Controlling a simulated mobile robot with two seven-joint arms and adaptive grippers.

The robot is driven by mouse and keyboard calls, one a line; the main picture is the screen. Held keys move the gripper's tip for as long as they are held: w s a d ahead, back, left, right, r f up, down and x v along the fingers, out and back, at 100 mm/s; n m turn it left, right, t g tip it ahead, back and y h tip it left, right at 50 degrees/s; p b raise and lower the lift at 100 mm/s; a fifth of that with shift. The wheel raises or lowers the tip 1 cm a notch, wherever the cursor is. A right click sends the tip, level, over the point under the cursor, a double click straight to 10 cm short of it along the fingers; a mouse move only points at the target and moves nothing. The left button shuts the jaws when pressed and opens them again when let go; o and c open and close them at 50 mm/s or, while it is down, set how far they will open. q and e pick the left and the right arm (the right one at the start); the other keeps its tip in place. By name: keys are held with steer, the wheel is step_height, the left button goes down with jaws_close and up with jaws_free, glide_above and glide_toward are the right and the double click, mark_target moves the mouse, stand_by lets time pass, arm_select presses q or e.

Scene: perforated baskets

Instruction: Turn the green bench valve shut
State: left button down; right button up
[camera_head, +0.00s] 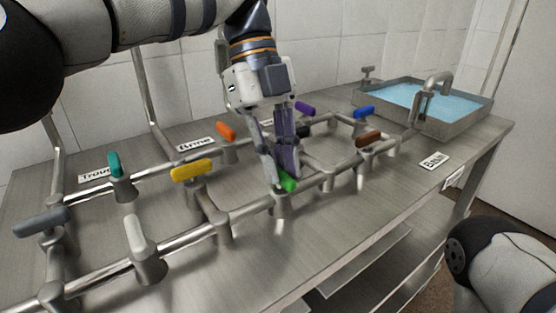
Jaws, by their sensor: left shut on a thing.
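The green valve handle (288,184) sits on a pipe fitting in the front pipe run, right of the middle of the bench. My left gripper (280,180) reaches down from above and is shut on the green handle. The fingers hide part of the handle, so its exact angle is hard to tell. My right arm shows only as a white and black link at the lower right; its gripper is out of view.
Other valve handles stand close by: yellow (194,171), orange (226,132), purple (305,108), brown (368,139), blue (364,113), teal (115,164), white (135,232) and grey (42,221). A water-filled basin (468,122) stands at the back right. The bench front is clear.

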stand_by(0.3)
arm_select(q)
steer(key=c, duration=1.6)
jaws_free()
